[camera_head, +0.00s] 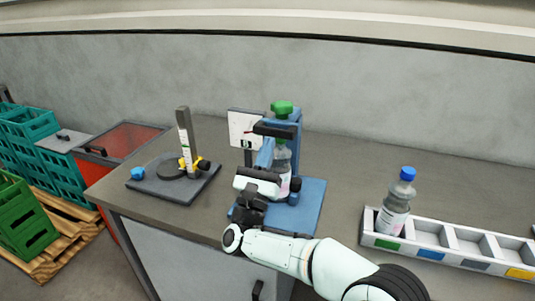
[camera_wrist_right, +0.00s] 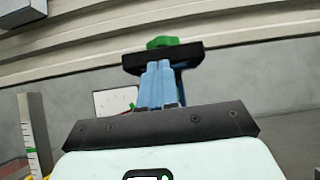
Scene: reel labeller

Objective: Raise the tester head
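The tester (camera_head: 311,196) is a blue stand with a flat base and an upright column. Its head (camera_head: 277,128) has a black crossbar facing me and a green knob on top. A clear labelled bottle (camera_head: 284,183) stands under the head, partly hidden by my gripper. My right gripper (camera_head: 266,149) is in front of the tester, its two light blue fingers close together and angled up. In the right wrist view the fingers (camera_wrist_right: 157,82) meet the black crossbar (camera_wrist_right: 162,58) from below; whether they touch it I cannot tell. My left gripper is out of view.
A dark plate (camera_head: 172,187) with an upright gauge and blue knob is left of the tester. A bottle with blue cap (camera_head: 396,207) stands in a grey compartment tray (camera_head: 450,235) at right. A white panel (camera_head: 243,126) is behind. Crates (camera_head: 30,125) are far left.

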